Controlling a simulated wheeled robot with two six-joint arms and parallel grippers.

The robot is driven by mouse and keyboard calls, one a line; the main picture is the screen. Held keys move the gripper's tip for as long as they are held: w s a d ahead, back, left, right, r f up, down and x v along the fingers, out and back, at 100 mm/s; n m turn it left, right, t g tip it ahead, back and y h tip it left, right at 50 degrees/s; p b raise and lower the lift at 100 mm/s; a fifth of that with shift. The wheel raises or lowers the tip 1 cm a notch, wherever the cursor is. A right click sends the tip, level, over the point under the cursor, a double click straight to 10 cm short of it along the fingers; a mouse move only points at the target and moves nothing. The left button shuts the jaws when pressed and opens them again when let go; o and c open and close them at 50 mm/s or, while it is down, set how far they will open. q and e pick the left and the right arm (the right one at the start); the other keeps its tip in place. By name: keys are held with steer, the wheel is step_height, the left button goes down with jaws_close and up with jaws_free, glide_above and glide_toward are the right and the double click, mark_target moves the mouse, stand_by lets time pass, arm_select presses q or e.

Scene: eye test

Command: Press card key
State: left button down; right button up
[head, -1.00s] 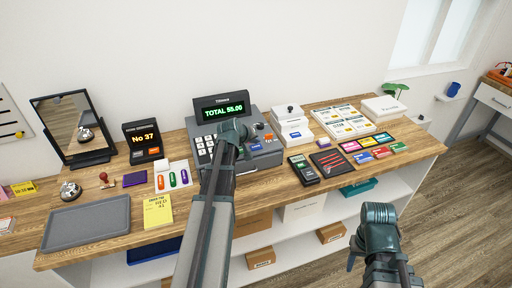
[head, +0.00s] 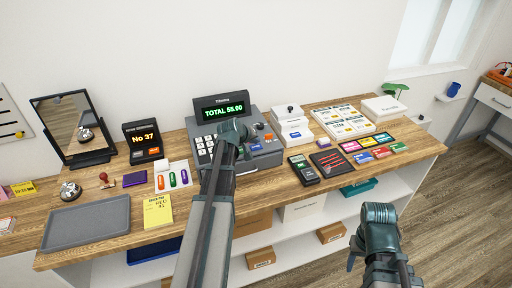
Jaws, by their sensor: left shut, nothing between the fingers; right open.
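The grey cash register (head: 264,157) stands at the back middle of the counter. Its display (head: 222,110) shows a green total that looks like 55.00. White number keys (head: 201,146) show left of my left arm. A blue key (head: 257,126) and an orange key (head: 268,137) show on its right side; their labels are too small to read. My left gripper (head: 247,132) is shut and empty over the register's keys, close to the blue key. I cannot tell whether it touches. My arm hides the middle keys. My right gripper (head: 355,254) is open in front of the counter, away from the register.
A card terminal (head: 303,169) and a white printer-like box (head: 291,129) stand right of the register. A yellow note (head: 157,211) lies near the front edge.

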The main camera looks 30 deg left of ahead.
mark_target(255, 148)
arm_select(q)
steer(key=shift+f+b, duration=0.45)
steer(key=shift+f+b, duration=0.3)
steer(key=shift+b, duration=0.05)
stand_by(0.7)
steer(key=shift+r, duration=0.15)
steer(key=shift+r+p, duration=0.65)
steer(key=shift+p, duration=0.15)
step_height(255, 148, up, 5)
steer(key=p, duration=0.5)
stand_by(0.3)
